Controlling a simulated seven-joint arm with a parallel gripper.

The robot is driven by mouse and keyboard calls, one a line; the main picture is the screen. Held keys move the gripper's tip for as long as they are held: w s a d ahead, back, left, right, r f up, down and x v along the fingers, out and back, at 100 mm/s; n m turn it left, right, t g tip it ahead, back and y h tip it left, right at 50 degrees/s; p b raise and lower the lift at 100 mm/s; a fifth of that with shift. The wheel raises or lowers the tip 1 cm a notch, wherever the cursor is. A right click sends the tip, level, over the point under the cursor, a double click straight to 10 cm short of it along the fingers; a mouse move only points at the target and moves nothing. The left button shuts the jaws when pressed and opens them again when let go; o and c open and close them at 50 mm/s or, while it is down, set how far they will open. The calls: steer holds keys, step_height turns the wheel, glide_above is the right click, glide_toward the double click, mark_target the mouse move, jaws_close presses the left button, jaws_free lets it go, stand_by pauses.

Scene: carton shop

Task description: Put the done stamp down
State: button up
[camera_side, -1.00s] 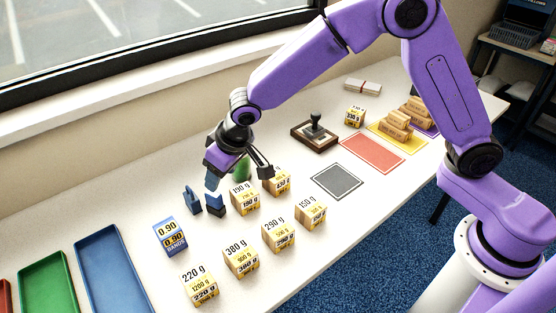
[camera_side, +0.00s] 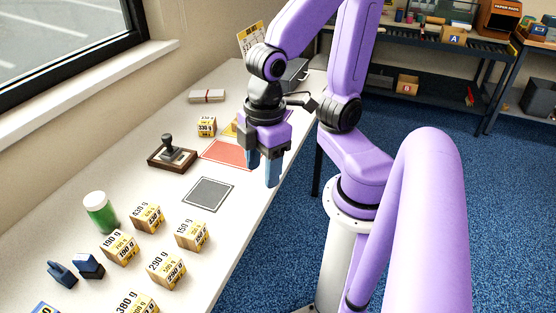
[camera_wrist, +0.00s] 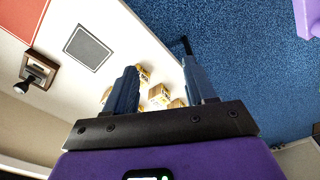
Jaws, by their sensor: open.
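A stamp (camera_side: 170,144) with a dark upright handle stands on a brown wooden tray (camera_side: 154,159) at the window side of the table. Which stamp is the done stamp I cannot tell from any marking. It also shows in the wrist view as a dark-handled stamp (camera_wrist: 27,84) on the brown tray (camera_wrist: 48,66) at the left. My gripper (camera_side: 262,172) is open and empty, pointing down near the table's aisle-side edge, right of the stamp. In the wrist view its two blue fingers (camera_wrist: 160,72) are apart with nothing held between them.
A grey pad (camera_side: 209,194) and a red pad (camera_side: 228,154) lie bare near my gripper. Several weight-labelled cartons (camera_side: 166,268), a green jar (camera_side: 101,213) and two dark blue pieces (camera_side: 62,274) stand to the left. A 330 g carton (camera_side: 206,126) stands behind the tray.

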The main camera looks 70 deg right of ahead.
steer(key=s+d, duration=0.2)
steer(key=shift+s+d+f+n, duration=0.1)
steer(key=shift+s+d+n, duration=0.2)
steer(key=shift+s+n, duration=0.1)
steer(key=shift+c, duration=1.4)
steer(key=w+a+r+m, duration=0.3)
steer(key=w+a+m, duration=0.1)
steer(key=w+a, duration=1.4)
steer(key=m, duration=0.4)
glide_above(81, 257)
step_height(81, 257, down, 4)
steer(key=shift+g+h, duration=0.3)
step_height(81, 257, down, 17)
steer(key=shift+r, duration=0.1)
